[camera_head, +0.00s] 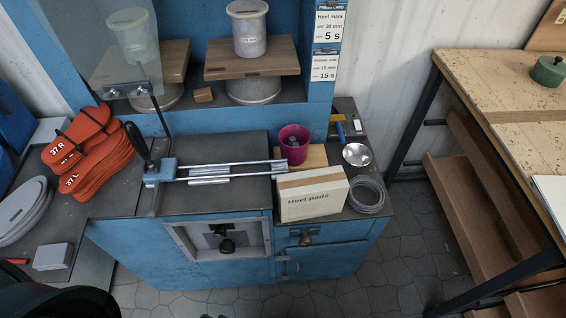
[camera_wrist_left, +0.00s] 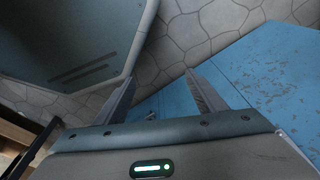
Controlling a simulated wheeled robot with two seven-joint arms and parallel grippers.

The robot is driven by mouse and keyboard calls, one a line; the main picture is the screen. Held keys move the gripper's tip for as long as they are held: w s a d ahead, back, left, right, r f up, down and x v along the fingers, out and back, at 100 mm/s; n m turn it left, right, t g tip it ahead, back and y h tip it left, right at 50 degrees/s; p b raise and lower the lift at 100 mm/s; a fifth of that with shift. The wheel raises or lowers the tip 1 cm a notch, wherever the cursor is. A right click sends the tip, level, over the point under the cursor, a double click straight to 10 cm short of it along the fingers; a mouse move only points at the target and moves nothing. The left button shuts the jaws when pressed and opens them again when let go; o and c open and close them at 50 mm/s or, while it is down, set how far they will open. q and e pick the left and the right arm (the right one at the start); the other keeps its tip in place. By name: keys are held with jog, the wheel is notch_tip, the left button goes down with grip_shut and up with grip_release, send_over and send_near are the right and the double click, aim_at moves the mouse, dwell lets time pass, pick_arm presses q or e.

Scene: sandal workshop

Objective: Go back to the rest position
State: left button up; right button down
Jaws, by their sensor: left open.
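My left gripper (camera_wrist_left: 162,92) shows in the left wrist view with its two fingers spread apart. Nothing is between the fingers. Beyond them are the grey stone-patterned floor and a worn blue surface (camera_wrist_left: 265,75). In the head view I cannot make out the left gripper. My right gripper is not in view.
A blue workbench machine (camera_head: 140,255) carries a lever clamp with rails (camera_head: 235,168), a "Heel pads" box (camera_head: 313,200), a magenta cup (camera_head: 293,150) and a wire coil (camera_head: 366,196). Red soles (camera_head: 85,150) lie at left. A wooden table (camera_head: 500,75) stands right. Floor (camera_head: 420,255) between is clear.

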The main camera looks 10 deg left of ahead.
pick_arm(q)
jog(key=s+a+f+g+b, duration=0.1)
jog(key=s+a+f, duration=0.1)
jog(key=s+f, duration=0.9)
jog(key=s, duration=0.3)
jog(key=shift+a+f, duration=0.35)
jog(key=shift+f, duration=0.05)
